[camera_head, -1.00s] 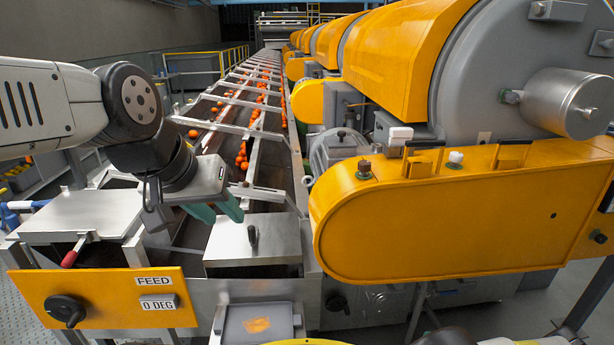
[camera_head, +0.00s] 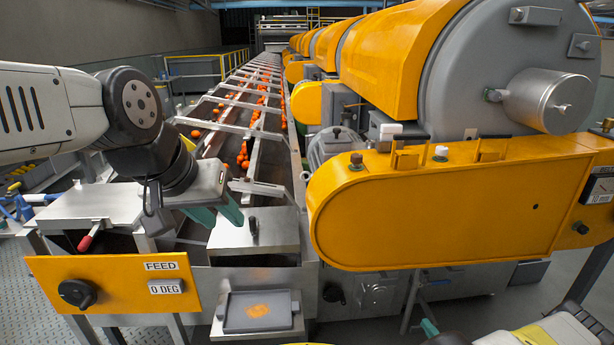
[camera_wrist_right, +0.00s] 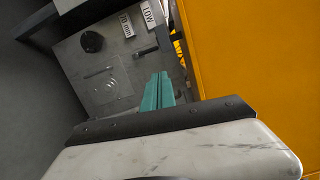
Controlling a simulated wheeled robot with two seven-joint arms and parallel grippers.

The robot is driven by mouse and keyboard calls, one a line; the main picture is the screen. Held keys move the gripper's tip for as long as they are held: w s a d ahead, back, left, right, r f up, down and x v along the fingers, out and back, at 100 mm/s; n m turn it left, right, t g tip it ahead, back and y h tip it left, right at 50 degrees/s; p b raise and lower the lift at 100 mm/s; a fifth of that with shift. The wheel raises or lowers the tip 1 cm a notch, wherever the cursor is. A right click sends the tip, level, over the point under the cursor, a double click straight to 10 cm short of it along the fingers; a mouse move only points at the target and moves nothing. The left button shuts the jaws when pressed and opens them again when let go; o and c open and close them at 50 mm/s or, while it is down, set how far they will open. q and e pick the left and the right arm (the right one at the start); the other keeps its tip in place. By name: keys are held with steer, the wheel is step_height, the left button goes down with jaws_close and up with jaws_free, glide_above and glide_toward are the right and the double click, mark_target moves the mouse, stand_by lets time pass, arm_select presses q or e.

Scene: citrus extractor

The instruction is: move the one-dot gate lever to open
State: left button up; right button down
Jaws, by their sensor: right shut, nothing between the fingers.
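A black-handled lever (camera_head: 253,230) stands on the middle metal box (camera_head: 270,242). I cannot make out a dot on either. My left gripper (camera_head: 224,222) hangs just left of the black handle, its teal fingers apart and empty. My right gripper (camera_wrist_right: 158,78) is shut and empty in the right wrist view, in front of a grey panel (camera_wrist_right: 75,62). A short black lever (camera_wrist_right: 146,50) is on that panel, just beyond the fingertips. In the head view the right gripper is mostly out of frame.
A yellow housing (camera_wrist_right: 245,60) stands close on the right. In the head view, a FEED panel (camera_head: 110,283) is at front left and a large yellow cover (camera_head: 430,215) fills the right.

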steer(key=w+a+r+n+g+y, duration=0.3)
steer(key=r+y, duration=0.1)
steer(key=r, duration=0.5)
steer(key=w+a+r+n+g+y, duration=0.3)
steer(key=w+a+r+n, duration=0.1)
steer(key=r, duration=0.4)
steer(key=s+a+r+n+g, duration=0.1)
steer(key=a+r+n+g, duration=0.1)
steer(key=a+r+g, duration=0.35)
steer(key=s+a+r+n+g, duration=0.1)
steer(key=a+r+n+g, duration=0.15)
steer(key=r, duration=0.65)
steer(key=s+a+r+n+t+h, duration=0.1)
steer(key=s+a+r+h, duration=0.3)
steer(key=s+r, duration=0.7)
steer(key=s+a+r+n+t+h, duration=0.2)
steer(key=s+a+r+n+h, duration=0.2)
steer(key=s+r, duration=0.7)
step_height(320, 180, up, 2)
steer(key=shift+s+a+r+h, duration=0.1)
steer(key=shift+s+a+h, duration=0.1)
steer(key=shift+a+h, duration=0.7)
steer(key=shift+d, duration=0.15)
